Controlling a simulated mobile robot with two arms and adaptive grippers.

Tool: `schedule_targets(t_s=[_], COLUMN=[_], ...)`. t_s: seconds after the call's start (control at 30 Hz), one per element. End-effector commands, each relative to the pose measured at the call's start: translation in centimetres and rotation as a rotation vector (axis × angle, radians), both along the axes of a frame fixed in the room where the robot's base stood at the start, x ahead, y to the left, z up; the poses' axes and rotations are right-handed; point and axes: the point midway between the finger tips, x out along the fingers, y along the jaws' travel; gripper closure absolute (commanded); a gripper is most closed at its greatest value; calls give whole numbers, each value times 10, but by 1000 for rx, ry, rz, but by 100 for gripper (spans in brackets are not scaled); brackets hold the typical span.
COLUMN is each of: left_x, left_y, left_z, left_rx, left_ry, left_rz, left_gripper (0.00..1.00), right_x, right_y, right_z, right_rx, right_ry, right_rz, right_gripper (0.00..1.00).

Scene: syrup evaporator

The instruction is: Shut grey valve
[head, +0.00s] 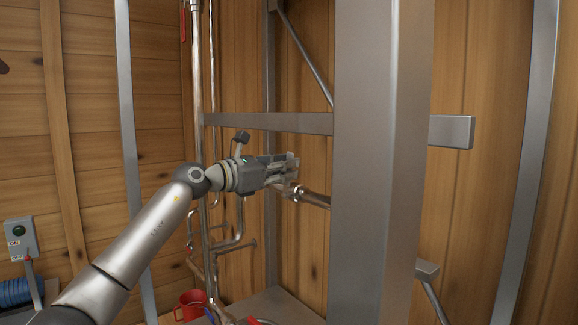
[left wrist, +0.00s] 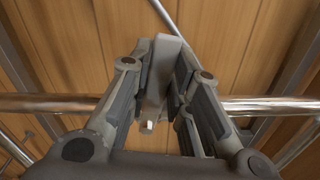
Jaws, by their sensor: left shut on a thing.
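The grey valve's handle (left wrist: 163,72) is a flat grey lever in the left wrist view. It lies between the two fingers of my left gripper (left wrist: 160,110), which is shut on it. Behind it, a shiny metal pipe runs left to right. In the head view my left gripper (head: 290,166) is at the pipe, left of a wide grey post. The valve's metal fitting (head: 298,193) shows just below the fingers, and the gripper hides much of the handle. My right gripper is not in view.
The wide grey metal post (head: 378,150) stands close on the right, and a horizontal grey beam (head: 270,123) crosses above my gripper. Thin vertical pipes (head: 199,90) stand behind my wrist. A red mug (head: 190,304) and a switch box (head: 20,238) are lower left.

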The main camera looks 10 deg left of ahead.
Motion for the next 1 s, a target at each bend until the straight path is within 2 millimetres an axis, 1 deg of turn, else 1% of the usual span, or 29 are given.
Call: schedule_targets(t_s=[0.03, 0.3, 0.6, 0.97, 1.0], left_x=[2, 9, 11, 11, 11], left_y=[2, 8, 11, 11, 11], left_z=[1, 1, 0, 0, 0], left_rx=[-22, -113, -148, -152, -153], left_ry=[26, 116, 151, 154, 154], left_rz=[1, 0, -1, -1, -1], left_gripper=[100, 100, 100, 100, 76], right_x=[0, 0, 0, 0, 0], right_y=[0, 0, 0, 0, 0], right_z=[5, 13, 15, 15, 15], right_rx=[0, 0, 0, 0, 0], right_ry=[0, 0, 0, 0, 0], right_rz=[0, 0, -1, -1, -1], right_gripper=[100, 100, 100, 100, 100])
